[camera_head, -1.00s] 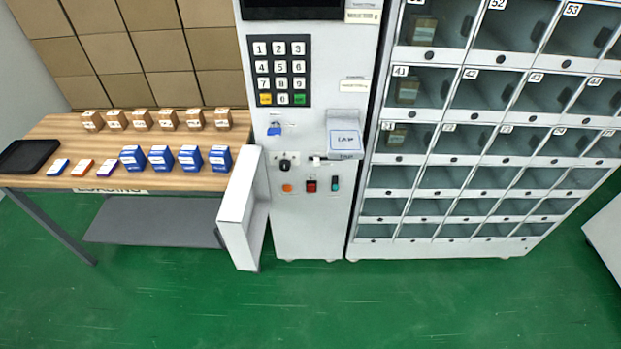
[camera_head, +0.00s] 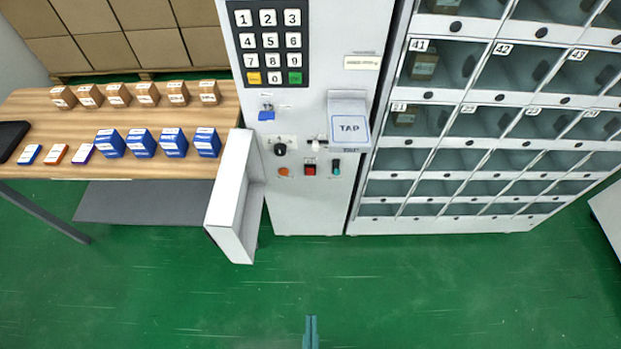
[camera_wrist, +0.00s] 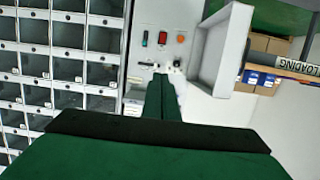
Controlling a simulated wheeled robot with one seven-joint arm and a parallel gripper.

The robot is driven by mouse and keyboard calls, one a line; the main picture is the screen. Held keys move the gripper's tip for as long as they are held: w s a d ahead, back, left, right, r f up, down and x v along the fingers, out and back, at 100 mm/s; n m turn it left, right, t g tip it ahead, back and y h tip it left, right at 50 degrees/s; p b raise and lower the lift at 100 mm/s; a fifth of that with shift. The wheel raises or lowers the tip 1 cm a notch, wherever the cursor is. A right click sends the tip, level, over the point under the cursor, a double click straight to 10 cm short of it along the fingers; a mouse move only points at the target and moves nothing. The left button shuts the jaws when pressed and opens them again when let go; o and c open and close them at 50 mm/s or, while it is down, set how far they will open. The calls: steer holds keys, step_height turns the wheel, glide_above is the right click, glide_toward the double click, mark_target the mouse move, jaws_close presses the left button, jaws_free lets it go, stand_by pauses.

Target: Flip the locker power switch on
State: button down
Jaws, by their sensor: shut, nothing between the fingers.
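The white control cabinet (camera_head: 288,205) carries several controls low on its front. These are a red switch in a dark frame (camera_head: 310,169), a teal switch (camera_head: 336,167), an orange button (camera_head: 284,172), a black knob (camera_head: 280,150) and a small white lever (camera_head: 318,143). Their labels are too small to read, so I cannot tell which is the locker power switch. My gripper (camera_head: 311,318) is shut and empty, low in front of the cabinet and apart from it. The wrist view is upside down; there the red switch (camera_wrist: 162,38) shows just beyond the fingertips.
A white door (camera_head: 232,195) swings out left of the controls. A TAP reader (camera_head: 348,129) juts out above them, below and right of a keypad (camera_head: 268,45). Lockers (camera_head: 450,215) stand right. A table (camera_head: 130,170) with boxes stands left. Green floor is clear in front.

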mark_target(310, 171)
steer(key=w+a+f+n+t, duration=0.2)
steer(key=w+f+n, duration=0.6)
steer(key=w+f, duration=0.55)
steer(key=w+d+f+n+t, duration=0.1)
steer(key=w+n, duration=0.9)
steer(key=w, duration=1)
step_height(310, 171, down, 2)
steer(key=shift+w+d+f+t, duration=0.15)
steer(key=shift+w+t, duration=0.1)
steer(key=shift+t, duration=0.55)
steer(key=w, duration=0.4)
steer(key=w+r, duration=0.1)
steer(key=w, duration=0.4)
steer(key=w+r, duration=0.1)
steer(key=w, duration=0.3)
steer(key=shift+w+r, duration=0.2)
steer(key=shift+w, duration=0.2)
